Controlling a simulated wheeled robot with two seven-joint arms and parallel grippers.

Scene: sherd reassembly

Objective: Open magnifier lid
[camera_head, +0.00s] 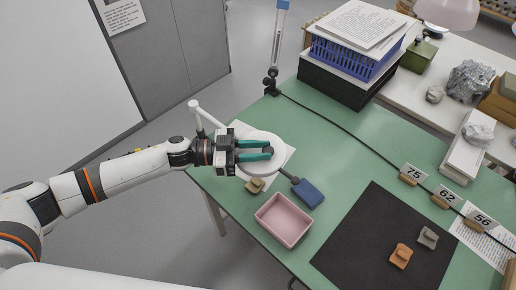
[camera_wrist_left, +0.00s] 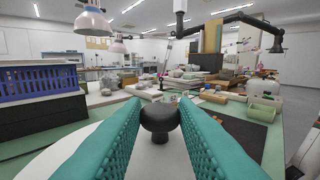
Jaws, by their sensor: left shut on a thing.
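The magnifier's round white lid (camera_head: 262,137) is at the left edge of the green table, over a white sheet. It appears lying flat; whether any gap is under it I cannot tell. A dark round knob (camera_wrist_left: 158,118) stands up from the white disc in the left wrist view. My left gripper (camera_head: 268,150) reaches in from the left with its teal fingers over the disc. It is shut on the knob, with one finger on each side. The fingers and wrist hide part of the lid. My right gripper is not in view.
A pink tray (camera_head: 259,217), a blue-headed brush (camera_head: 308,193) and a small olive sherd (camera_head: 255,186) lie close by. A black mat (camera_head: 350,240) holds an orange sherd (camera_head: 401,256) and a grey sherd (camera_head: 428,237). A blue crate (camera_head: 350,58) of papers stands at the back.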

